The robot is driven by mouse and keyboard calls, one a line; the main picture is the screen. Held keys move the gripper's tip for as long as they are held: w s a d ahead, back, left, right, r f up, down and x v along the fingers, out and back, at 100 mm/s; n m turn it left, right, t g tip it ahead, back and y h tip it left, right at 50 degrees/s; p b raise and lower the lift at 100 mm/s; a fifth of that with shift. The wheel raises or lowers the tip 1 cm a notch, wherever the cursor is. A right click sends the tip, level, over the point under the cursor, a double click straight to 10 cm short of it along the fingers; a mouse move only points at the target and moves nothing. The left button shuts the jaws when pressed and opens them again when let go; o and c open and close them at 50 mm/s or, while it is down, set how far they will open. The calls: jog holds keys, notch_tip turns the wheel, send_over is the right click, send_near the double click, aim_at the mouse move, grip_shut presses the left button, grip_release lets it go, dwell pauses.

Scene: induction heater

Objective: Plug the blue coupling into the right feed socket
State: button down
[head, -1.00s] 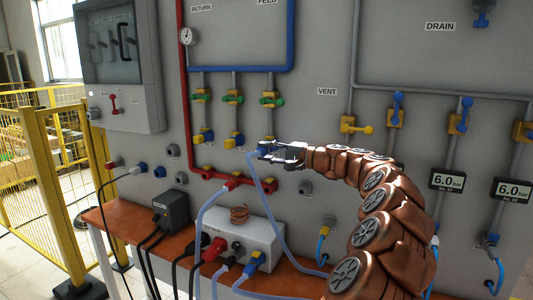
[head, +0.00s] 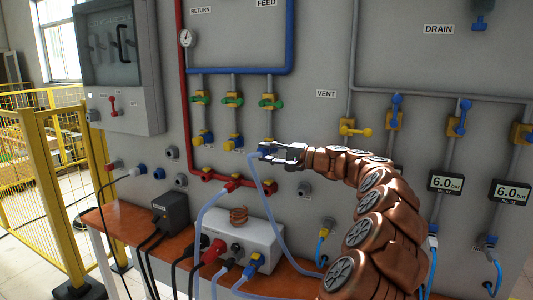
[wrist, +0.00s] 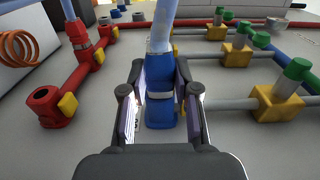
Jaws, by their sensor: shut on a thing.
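The blue coupling (head: 264,153) is between the fingers of my gripper (head: 285,153), with a pale blue hose hanging from it. In the wrist view the coupling (wrist: 161,80) lies lengthwise between both fingers (wrist: 161,105), its hose leading away at the top. My gripper is shut on it. The right feed pipe, with a green-handled yellow valve (head: 268,101), runs down to the spot where the coupling is. The right feed socket is mostly hidden by the gripper and coupling, so I cannot tell whether the coupling is seated. The left (head: 205,138) and middle (head: 237,141) feed sockets show beside it.
A red return pipe with red sockets (head: 207,176) runs below; a red coupling (head: 232,185) with a hose sits on it. A grey box (head: 255,232) with a copper coil (head: 239,214) stands on the orange bench (head: 119,215). A grey wall port (head: 304,188) is lower right.

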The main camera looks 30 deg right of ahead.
jog(key=shift+d, duration=0.1)
jog(key=c, duration=0.8)
grip_release()
jog(key=shift+w, duration=0.1)
